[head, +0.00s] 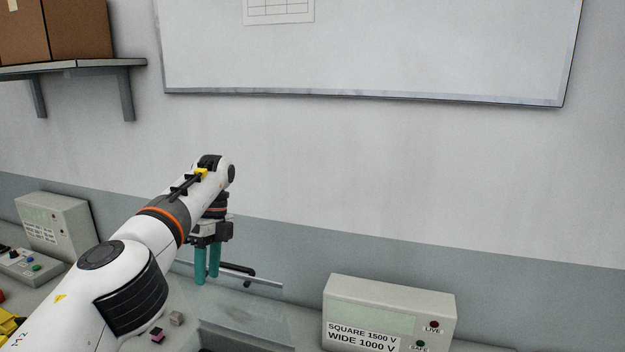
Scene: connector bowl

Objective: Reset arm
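My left arm reaches in from the lower left. Its gripper (207,264) points down over the bench with two teal fingers. The fingers are close together with a narrow gap, and no object shows between them. Whether the tips touch anything below cannot be told. My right gripper is not in view.
A box labelled "SQUARE 1500 V, WIDE 1000 V" (388,312) stands at the lower right. Another device (57,228) stands at the left. A shelf (75,67) and whiteboard (370,45) are on the wall.

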